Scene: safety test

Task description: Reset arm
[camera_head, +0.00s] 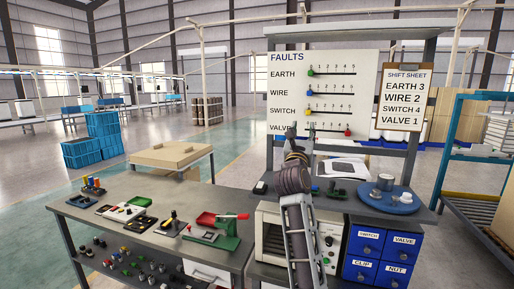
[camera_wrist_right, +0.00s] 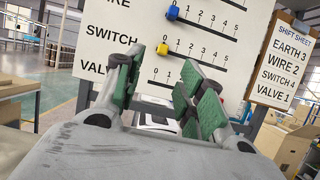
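My right gripper (camera_head: 303,132) is raised in front of the lower part of the white FAULTS board (camera_head: 340,65). In the right wrist view the right gripper (camera_wrist_right: 158,75) has its two green-padded fingers apart, with nothing seen held between them. The board has slider rows labelled EARTH, WIRE, SWITCH and VALVE. A red knob (camera_head: 347,132) is toward the right of the VALVE row. My left gripper is out of view.
A shift sheet (camera_head: 405,95) hangs right of the board. Below are a blue round tray (camera_head: 372,204) with metal parts, blue labelled drawers (camera_head: 365,241) and a pale box unit (camera_head: 268,232). A workbench (camera_head: 85,222) with small parts stands left. Floor beyond is open.

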